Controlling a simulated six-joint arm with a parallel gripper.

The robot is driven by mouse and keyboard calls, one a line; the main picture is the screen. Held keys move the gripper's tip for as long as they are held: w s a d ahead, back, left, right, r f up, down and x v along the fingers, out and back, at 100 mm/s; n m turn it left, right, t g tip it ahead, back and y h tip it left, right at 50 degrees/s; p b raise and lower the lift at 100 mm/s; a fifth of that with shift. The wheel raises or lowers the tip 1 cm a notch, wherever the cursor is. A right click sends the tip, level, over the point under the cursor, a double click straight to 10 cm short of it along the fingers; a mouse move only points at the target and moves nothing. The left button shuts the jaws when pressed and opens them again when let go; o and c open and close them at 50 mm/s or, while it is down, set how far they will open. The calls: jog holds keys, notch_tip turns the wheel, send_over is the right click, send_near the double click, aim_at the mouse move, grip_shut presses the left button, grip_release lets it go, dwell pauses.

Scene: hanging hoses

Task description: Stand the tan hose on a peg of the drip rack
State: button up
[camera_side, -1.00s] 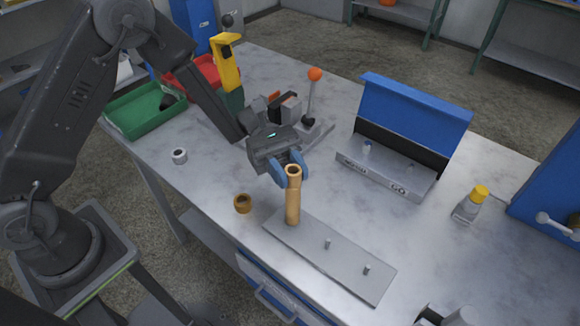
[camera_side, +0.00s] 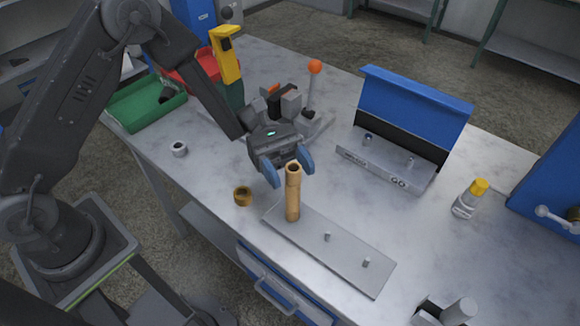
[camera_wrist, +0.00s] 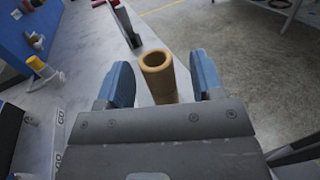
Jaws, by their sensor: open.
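The tan hose (camera_side: 292,195) stands upright at the left end of the drip rack (camera_side: 345,262), a flat grey plate. The peg under the hose is hidden. Two bare pegs show on the rack, a middle peg (camera_side: 327,237) and a right peg (camera_side: 366,262). My gripper (camera_side: 288,168) is open, with its blue fingers near the hose's top. In the wrist view the hose's open top (camera_wrist: 157,64) shows between the two separated fingers, with gaps on both sides.
A brown ring (camera_side: 242,196) lies left of the rack and a small grey ring (camera_side: 179,149) farther left. A blue-backed grey stand (camera_side: 385,165) marked GO is behind. An orange-knobbed lever (camera_side: 315,68) rises behind my gripper.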

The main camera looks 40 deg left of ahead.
jog(key=v, duration=1.2)
jog(key=s+a+r+m+t+y, duration=0.3)
jog(key=s+r+m+t+y, duration=0.3)
jog(key=s, duration=0.4)
jog(key=s+a+r+m+t+y, duration=0.4)
jog(key=s+r+m+t+y, duration=0.3)
jog(key=s+y, duration=0.3)
jog(key=shift+r, duration=0.85)
